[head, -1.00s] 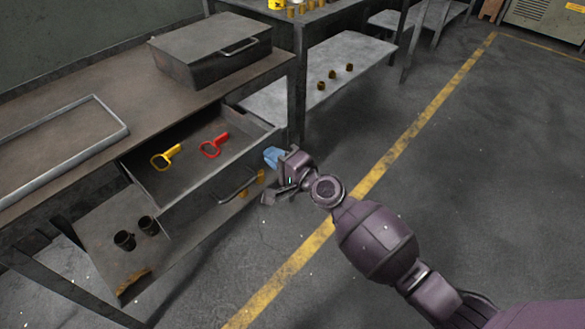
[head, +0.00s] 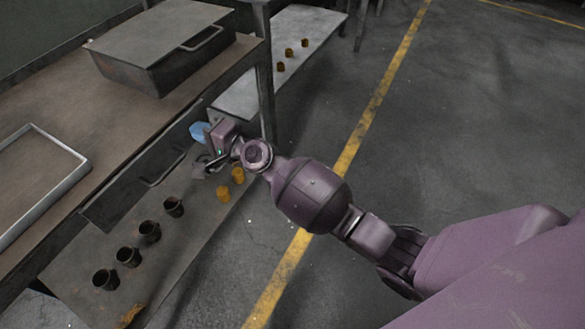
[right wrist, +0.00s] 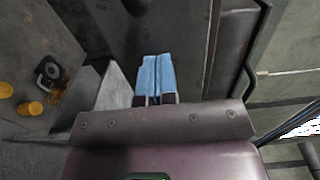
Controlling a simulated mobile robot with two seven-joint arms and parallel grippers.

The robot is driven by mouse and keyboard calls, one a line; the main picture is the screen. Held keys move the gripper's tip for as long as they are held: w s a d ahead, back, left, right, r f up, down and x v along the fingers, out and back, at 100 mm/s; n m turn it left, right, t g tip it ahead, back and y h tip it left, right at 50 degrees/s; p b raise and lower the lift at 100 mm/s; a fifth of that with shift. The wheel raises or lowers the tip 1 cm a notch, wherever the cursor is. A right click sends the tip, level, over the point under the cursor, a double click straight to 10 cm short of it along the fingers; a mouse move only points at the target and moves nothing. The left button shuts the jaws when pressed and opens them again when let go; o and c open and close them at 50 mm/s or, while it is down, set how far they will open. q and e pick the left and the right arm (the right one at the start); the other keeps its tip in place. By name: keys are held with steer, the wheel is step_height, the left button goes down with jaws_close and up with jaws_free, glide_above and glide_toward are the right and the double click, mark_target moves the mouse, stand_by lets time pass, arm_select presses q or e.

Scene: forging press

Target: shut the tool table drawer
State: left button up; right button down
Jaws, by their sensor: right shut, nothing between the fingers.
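The tool table (head: 110,130) stands at the left of the head view. Its drawer front (head: 128,193), with a bar handle (head: 163,170), sits right under the tabletop edge. No opening into the drawer shows, and it looks flush or nearly so; its inside is hidden. My right gripper (head: 200,131) is at the far end of the drawer front, shut and empty. In the right wrist view its blue fingers (right wrist: 155,78) lie side by side, pointing at a grey panel; I cannot tell whether they touch it. My left gripper is not in view.
A metal case (head: 165,45) and a shallow tray (head: 45,180) sit on the tabletop. Below, a lower shelf (head: 170,240) holds several dark cups and orange pieces. Another table's shelf (head: 290,25) is at the back. The floor to the right is clear.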

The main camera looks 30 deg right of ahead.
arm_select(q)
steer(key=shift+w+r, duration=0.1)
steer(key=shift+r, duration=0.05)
arm_select(e)
steer(key=shift+w+r, duration=0.15)
steer(key=shift+r, duration=0.1)
steer(key=shift+a+r, duration=0.1)
steer(key=shift+r, duration=0.1)
steer(key=shift+f, duration=0.1)
